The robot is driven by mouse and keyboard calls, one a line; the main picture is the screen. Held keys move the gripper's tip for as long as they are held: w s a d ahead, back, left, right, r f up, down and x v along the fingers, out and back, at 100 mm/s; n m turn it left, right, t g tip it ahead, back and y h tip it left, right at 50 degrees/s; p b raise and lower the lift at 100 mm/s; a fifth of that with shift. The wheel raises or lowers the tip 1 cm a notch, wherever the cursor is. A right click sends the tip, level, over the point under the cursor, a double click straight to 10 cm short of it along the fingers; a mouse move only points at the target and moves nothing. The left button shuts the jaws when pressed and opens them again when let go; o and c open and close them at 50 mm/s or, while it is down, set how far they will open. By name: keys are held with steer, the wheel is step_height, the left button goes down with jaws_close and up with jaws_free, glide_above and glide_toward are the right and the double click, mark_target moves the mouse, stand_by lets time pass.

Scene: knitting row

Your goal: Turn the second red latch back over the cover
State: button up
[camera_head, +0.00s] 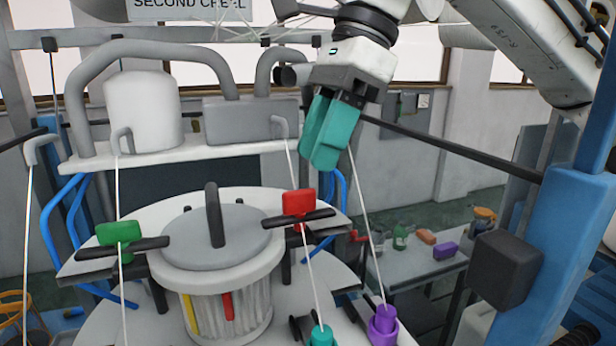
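A red latch (298,202) stands at the right of the round grey cover (225,250), which has a dark upright handle (214,214). A dark bar (310,216) runs across at the red latch, its left end seeming to overlap the cover's right rim. Only one red latch is in view. My gripper (322,160), with teal fingers, hangs above and slightly right of the red latch, clear of it. The fingers overlap in this view, so I cannot tell the gap between them. Nothing is visibly held.
A green latch (118,233) with a dark bar is at the cover's left. Pale yarns run down past the latches to teal (322,336) and purple (383,325) holders. A blue post (570,235) stands at right. A side table (412,264) holds small items.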

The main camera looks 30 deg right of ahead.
steer(key=shift+v, duration=2.6)
